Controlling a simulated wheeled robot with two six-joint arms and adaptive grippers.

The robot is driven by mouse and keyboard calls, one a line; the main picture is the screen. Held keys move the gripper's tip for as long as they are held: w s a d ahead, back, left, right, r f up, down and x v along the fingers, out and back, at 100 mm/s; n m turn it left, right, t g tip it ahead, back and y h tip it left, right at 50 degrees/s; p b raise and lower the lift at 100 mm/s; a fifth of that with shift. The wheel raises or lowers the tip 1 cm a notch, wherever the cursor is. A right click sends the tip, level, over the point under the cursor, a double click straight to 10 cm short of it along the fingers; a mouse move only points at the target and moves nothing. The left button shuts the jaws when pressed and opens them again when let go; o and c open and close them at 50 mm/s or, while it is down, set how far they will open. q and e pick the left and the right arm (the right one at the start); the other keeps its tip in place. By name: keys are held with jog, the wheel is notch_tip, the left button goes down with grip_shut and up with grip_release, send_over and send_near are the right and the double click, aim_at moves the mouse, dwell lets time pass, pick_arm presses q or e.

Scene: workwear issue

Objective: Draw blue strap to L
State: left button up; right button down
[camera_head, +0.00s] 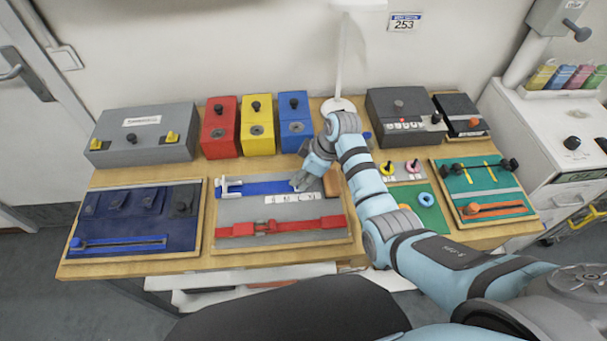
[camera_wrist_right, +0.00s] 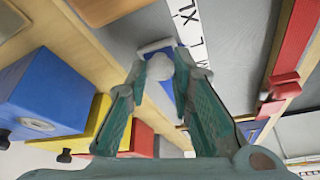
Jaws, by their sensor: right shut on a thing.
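The blue strap (camera_head: 262,187) lies flat across the upper part of a grey board (camera_head: 235,212), with a white buckle at its left end. A white size strip (camera_head: 293,198) is just below it; the wrist view shows its L and XL marks (camera_wrist_right: 190,32). My right gripper (camera_head: 301,184) is at the strap's right end. In the right wrist view its fingers (camera_wrist_right: 160,75) are shut on a pale rounded knob (camera_wrist_right: 160,67) at the strap's white-edged end (camera_wrist_right: 157,46). That end is near L, but I cannot tell whether it lines up exactly. My left gripper is not in view.
A red strap (camera_head: 275,227) runs along the lower part of the board. A dark blue panel (camera_head: 120,220) is left; green panels (camera_head: 480,180) are right. Red, yellow and blue boxes (camera_head: 257,132) stand behind. A white post (camera_head: 338,103) stands behind my right arm.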

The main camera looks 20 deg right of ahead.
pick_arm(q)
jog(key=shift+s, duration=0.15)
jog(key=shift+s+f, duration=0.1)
pick_arm(e)
jog(key=c, duration=1.4)
grip_release()
jog(key=shift+w+a, duration=0.1)
jog(key=shift+a, duration=0.05)
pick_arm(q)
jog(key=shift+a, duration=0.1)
pick_arm(e)
jog(key=shift+o, duration=0.2)
jog(key=v, duration=1.2)
